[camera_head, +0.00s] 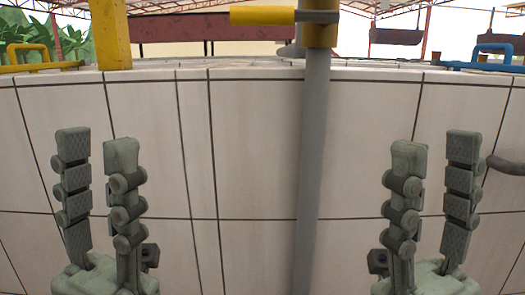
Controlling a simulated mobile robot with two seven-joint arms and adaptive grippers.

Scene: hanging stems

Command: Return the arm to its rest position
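My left gripper (98,145) is at the lower left of the head view. Its two grey-green jointed fingers point up and stand apart, with nothing between them. My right gripper (436,145) is at the lower right, also pointing up with its fingers apart and empty. Both grippers stand in front of a tiled surface and are not seen touching anything. No hanging stems can be made out in this view.
A pale tiled wall (255,150) fills most of the view. A grey vertical pole (312,150) with a yellow horizontal piece (262,15) stands between the grippers. A yellow post (111,35) is at upper left. A dark rounded bar (507,165) enters at the right edge.

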